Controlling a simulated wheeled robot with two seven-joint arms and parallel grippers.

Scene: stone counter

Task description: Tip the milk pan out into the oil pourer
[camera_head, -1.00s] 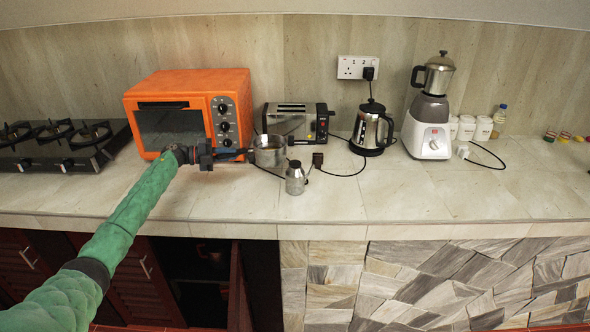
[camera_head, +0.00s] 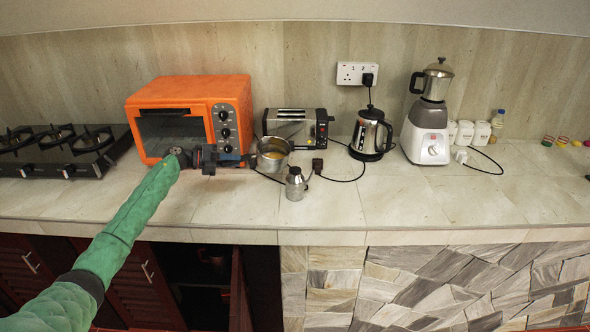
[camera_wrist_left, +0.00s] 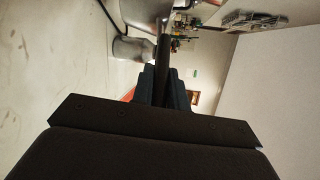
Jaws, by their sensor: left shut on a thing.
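The milk pan (camera_head: 273,161) is a small steel pan with yellow-orange contents visible inside. My left gripper (camera_head: 246,160) is shut on its dark handle, to the left of the pan. In the left wrist view the handle (camera_wrist_left: 163,62) runs up from between the fingers, and part of the pan's grey metal (camera_wrist_left: 146,12) shows at the top. The oil pourer (camera_head: 296,185) is a small steel vessel with a narrow neck. It stands upright on the counter, in front and slightly right of the pan. My right gripper is not in view.
An orange oven (camera_head: 232,95) stands behind my left gripper. A toaster (camera_head: 297,122) is behind the pan. A kettle (camera_head: 370,134) and a blender (camera_head: 426,130) stand to the right. The front counter is clear.

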